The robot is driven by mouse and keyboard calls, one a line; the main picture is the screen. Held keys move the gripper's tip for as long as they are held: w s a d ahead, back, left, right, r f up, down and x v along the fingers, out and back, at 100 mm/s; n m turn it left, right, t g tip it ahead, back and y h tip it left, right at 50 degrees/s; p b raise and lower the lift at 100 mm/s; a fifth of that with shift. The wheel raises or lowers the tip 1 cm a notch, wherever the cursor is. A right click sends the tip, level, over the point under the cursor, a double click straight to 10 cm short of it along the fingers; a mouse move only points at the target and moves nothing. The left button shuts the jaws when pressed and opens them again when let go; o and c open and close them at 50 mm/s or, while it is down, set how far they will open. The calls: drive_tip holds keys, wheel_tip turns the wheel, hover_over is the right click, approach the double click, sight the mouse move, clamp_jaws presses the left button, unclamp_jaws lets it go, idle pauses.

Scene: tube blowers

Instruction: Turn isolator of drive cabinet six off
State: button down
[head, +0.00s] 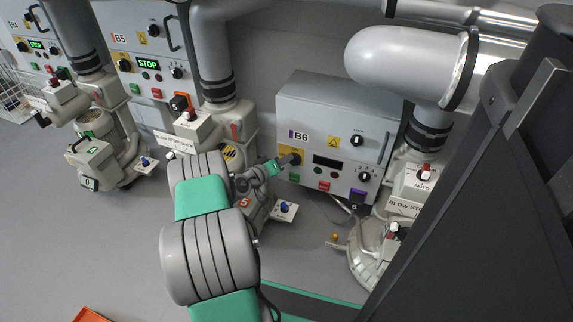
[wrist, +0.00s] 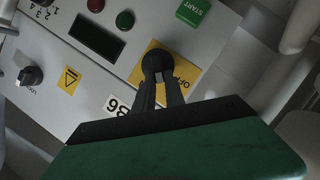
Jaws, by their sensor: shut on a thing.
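The grey drive cabinet B6 (head: 325,115) stands right of centre in the head view. Its isolator is a black round knob on a yellow plate (head: 297,150) at the cabinet's left side. In the wrist view the cabinet appears upside down, with the knob (wrist: 158,62) on its yellow plate and the B6 label (wrist: 118,105) below. My gripper (wrist: 167,88) is shut on the isolator knob; in the head view my gripper (head: 288,160) reaches it from the left. The display (wrist: 95,38) is dark. The knob's pointer is hidden, so its position cannot be read.
Cabinet B5 (head: 135,45) at upper left shows a lit STOP display. Grey blower pipes (head: 410,65) and a blower stand right of B6. A small panel with a blue knob (head: 284,208) is below my gripper.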

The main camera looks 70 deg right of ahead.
drive_tip(key=shift+w+f+n+g, duration=0.15)
drive_tip(key=shift+n+g, duration=0.1)
drive_tip(key=shift+n, duration=0.25)
drive_tip(key=shift+w+f+n+g, duration=0.15)
drive_tip(key=shift+n+g, duration=0.1)
drive_tip(key=shift+n, duration=0.25)
drive_tip(key=shift+h, duration=0.3)
drive_tip(key=c, duration=1.4)
unclamp_jaws()
wheel_tip(320, 180, up, 4)
drive_tip(key=p, duration=0.3)
drive_tip(key=shift+r, duration=0.25)
drive_tip(key=s+a+r+p, duration=0.3)
drive_tip(key=a+r+p, duration=0.4)
drive_tip(key=a, duration=0.6)
drive_tip(key=shift+s+a+r, duration=0.25)
drive_tip(key=shift+s+r, duration=0.15)
drive_tip(key=shift+r, duration=0.3)
